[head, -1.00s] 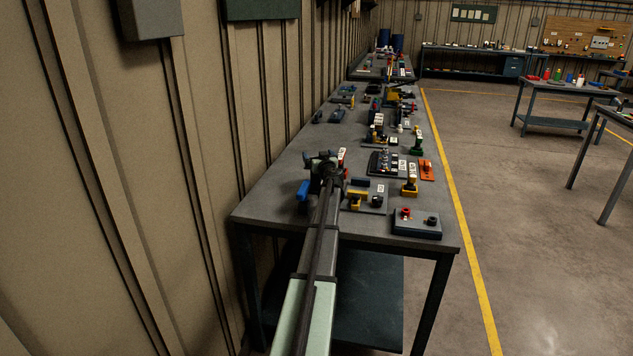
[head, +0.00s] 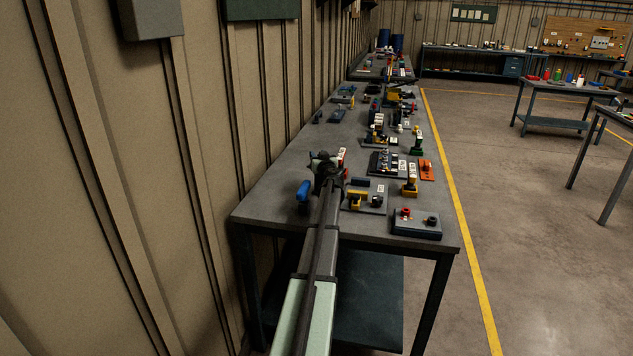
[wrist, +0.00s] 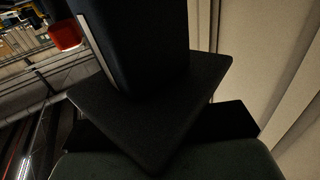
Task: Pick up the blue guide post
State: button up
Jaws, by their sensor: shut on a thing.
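The blue guide post (head: 304,190) shows in the head view as a short blue piece just left of the end of my arm, near the front left of the bench. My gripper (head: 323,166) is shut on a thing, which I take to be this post. My arm hides the contact between the jaws and the post in the head view. In the wrist view a large dark block (wrist: 135,45) fills the upper middle, above a dark flat plate (wrist: 150,115). It is too dark there to tell its colour.
A grey plate with a yellow part (head: 357,199) lies right of my arm. A dark blue box with a red knob (head: 416,223) sits at the front right corner. More fixtures stand farther back. The wall (head: 205,130) runs close along the bench's left side.

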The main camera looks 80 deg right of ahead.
grip_shut()
dwell(0.3)
dwell(0.3)
notch_tip(320, 180, up, 10)
dwell(0.6)
